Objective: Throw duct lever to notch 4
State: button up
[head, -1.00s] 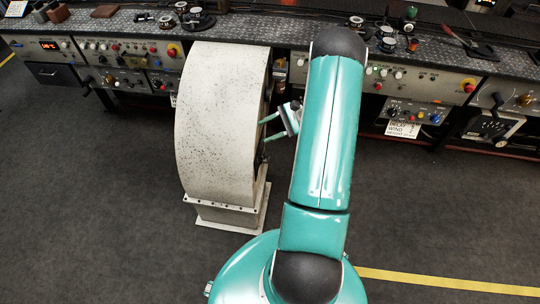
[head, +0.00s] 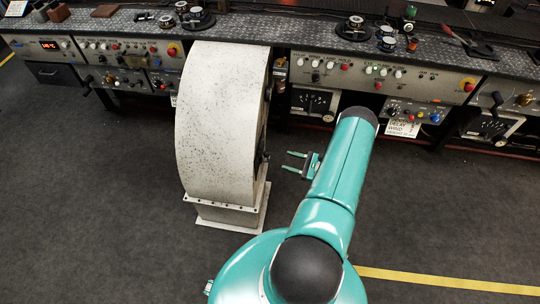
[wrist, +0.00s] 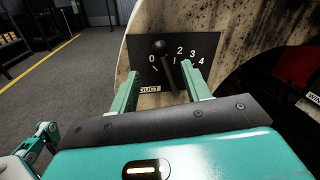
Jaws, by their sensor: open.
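The duct lever (wrist: 158,48), a dark arm with a round black knob, stands on a black plate (wrist: 208,44) marked 0 to 4 in the wrist view. A DUCT label (wrist: 149,89) sits below it. The knob lies up and left, close to the 0; its exact notch is unclear. My gripper (wrist: 160,77) is open, its two teal fingers in front of the plate's lower part, on either side of the lever. It does not grip the lever. In the head view my gripper (head: 287,161) is right of the pale drum housing (head: 222,120), apart from it; the lever's plate is hidden there.
A long control bench (head: 400,85) with knobs and dials runs along the back. Another lever dial (head: 315,101) is right of the housing. A dark red opening (wrist: 290,75) is at the right in the wrist view. The grey floor (head: 90,210) is clear at the left.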

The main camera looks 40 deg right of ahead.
jog(key=x, duration=0.9)
grip_shut()
